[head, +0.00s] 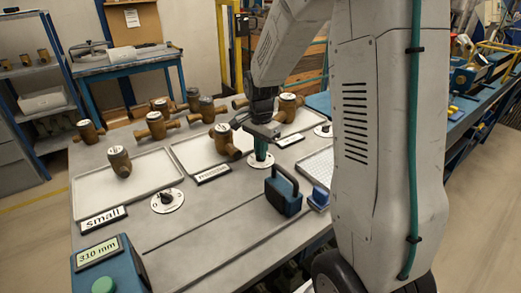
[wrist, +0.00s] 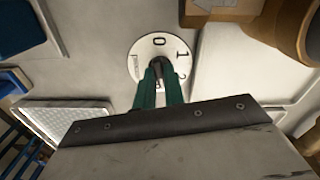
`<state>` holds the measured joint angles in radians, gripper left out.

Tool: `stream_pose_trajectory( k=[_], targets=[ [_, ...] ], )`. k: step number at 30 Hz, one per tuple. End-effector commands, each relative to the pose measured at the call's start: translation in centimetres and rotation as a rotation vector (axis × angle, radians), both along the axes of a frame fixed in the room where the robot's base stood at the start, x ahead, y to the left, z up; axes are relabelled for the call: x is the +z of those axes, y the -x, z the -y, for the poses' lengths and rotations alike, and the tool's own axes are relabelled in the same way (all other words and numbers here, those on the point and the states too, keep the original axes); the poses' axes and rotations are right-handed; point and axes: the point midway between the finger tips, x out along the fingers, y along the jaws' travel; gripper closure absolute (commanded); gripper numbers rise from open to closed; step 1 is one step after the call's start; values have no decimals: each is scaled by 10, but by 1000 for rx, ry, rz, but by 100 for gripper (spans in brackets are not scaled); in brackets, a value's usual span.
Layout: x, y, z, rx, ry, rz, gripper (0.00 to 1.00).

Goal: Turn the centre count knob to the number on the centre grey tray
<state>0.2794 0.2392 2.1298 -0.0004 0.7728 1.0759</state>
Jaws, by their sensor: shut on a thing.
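My gripper (head: 261,158) is shut on the centre count knob (wrist: 157,66), its green fingers on either side of it. The knob stands on a round white dial (wrist: 146,48), with 0 at the top in the wrist view, 1 to its right and a partly hidden 2 below that. Which number the knob points at I cannot tell; the fingers cover much of it. The centre grey tray (head: 190,155) lies behind the dial in the head view. A brass meter (head: 224,140) with a white face stands on it; my arm hides part of the tray.
The left tray (head: 93,190), labelled small, holds one meter, with its own dial (head: 167,201) in front. Another dial (head: 323,130) is at the right. Several meters stand behind the trays. A blue handled box (head: 283,192) stands close right of my gripper. A 310 mm display (head: 98,258) is at front left.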

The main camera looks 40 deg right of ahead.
Motion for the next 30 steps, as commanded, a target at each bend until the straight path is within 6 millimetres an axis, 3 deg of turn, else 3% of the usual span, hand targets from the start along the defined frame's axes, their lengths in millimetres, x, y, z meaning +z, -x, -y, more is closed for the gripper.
stream_pose_trajectory(
  k=[30],
  targets=[
    [1,0,0,960,-1,1,100]
  ],
)
